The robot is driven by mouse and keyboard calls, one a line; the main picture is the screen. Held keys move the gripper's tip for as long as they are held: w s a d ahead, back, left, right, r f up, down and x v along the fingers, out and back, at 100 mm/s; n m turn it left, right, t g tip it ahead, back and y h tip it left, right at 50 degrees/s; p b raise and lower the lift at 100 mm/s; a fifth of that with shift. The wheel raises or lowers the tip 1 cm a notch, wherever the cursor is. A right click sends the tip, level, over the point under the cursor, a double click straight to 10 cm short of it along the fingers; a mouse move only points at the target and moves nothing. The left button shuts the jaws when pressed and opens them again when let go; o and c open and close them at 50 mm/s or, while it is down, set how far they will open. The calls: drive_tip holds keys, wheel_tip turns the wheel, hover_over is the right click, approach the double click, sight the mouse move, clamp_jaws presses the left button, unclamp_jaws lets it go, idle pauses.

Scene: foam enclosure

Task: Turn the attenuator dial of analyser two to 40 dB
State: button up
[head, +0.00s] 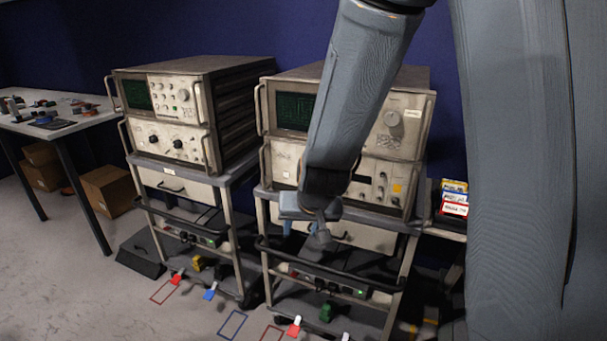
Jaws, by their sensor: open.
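Two beige analysers stand on trolleys, the left analyser (163,147) and the right analyser (285,160). I cannot read which is analyser two. A large round dial (393,118) is on the right analyser's upper panel, with a small pale label (412,113) beside it; its setting is too small to read. Smaller knobs (183,95) are on the left analyser's upper panel. My gripper (321,240) is open and points down in front of the right trolley's drawer, below and left of the large dial and apart from it. My arm hides part of the right analyser's front.
The right trolley (400,255) has a dark front bar and lower shelf. A stack of coloured boxes (454,198) stands at right. A white workbench (60,115) is at left.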

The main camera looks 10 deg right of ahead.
drive_tip(key=w+a+m+t+h, duration=0.1)
drive_tip(key=w+m+t+h, duration=0.3)
drive_tip(key=w, duration=0.7)
drive_tip(key=w+d+r+m+t+h+p, duration=0.1)
drive_tip(key=w+d+r+t+h+p, duration=0.2)
drive_tip(key=w+d+h, duration=0.4)
drive_tip(key=shift+w+r+t+p, duration=0.15)
drive_tip(key=shift+r+t+p, duration=0.25)
drive_tip(key=shift+r+t, duration=0.4)
drive_tip(key=shift+f, duration=0.15)
drive_tip(key=shift+m, duration=0.3)
drive_tip(key=c, duration=1.1)
